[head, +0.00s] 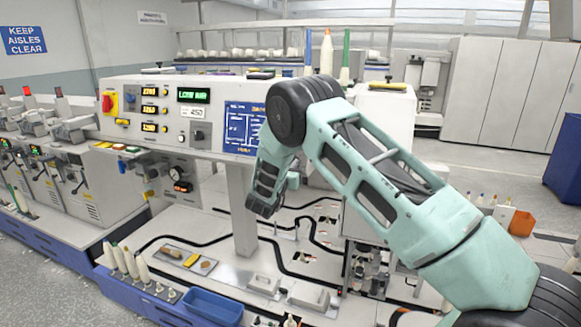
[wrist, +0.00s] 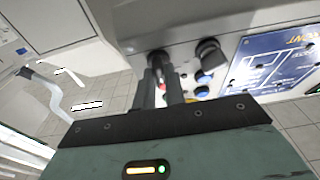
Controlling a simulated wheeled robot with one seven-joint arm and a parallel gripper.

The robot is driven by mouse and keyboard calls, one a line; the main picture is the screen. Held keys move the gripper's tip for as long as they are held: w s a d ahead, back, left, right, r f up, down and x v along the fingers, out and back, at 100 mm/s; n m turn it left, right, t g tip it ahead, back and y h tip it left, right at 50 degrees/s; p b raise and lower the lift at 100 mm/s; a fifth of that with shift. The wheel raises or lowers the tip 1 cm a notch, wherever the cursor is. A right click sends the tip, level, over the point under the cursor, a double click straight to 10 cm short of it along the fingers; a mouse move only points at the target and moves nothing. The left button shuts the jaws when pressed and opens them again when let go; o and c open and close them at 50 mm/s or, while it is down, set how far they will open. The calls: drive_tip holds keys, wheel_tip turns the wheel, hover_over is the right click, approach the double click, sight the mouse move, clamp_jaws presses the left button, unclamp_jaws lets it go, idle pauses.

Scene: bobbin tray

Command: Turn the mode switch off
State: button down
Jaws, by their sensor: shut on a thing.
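My gripper (wrist: 163,84) is at the face of the grey control panel, its two dark fingers close together in the wrist view. They are shut on a small control with a red part showing between them, which appears to be the mode switch (wrist: 162,84). The fingers cover most of it, so its setting cannot be read. In the head view my own arm hides the fingertips and this part of the panel (head: 155,142).
In the wrist view a black knob (wrist: 209,53) and a blue button (wrist: 202,91) sit close beside the fingers, with a blue screen (wrist: 285,62) further right. In the head view a grey post (head: 245,222) stands under the panel, and a blue bin (head: 212,305) lies on the table.

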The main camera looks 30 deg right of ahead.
drive_tip(key=shift+f, duration=0.1)
drive_tip(key=c, duration=1.5)
unclamp_jaws()
drive_tip(key=shift+o, duration=0.2)
drive_tip(key=b+v, duration=0.5)
drive_tip(key=v, duration=1.2)
drive_tip(key=shift+s+a+b, duration=0.2)
drive_tip(key=shift+b, duration=0.15)
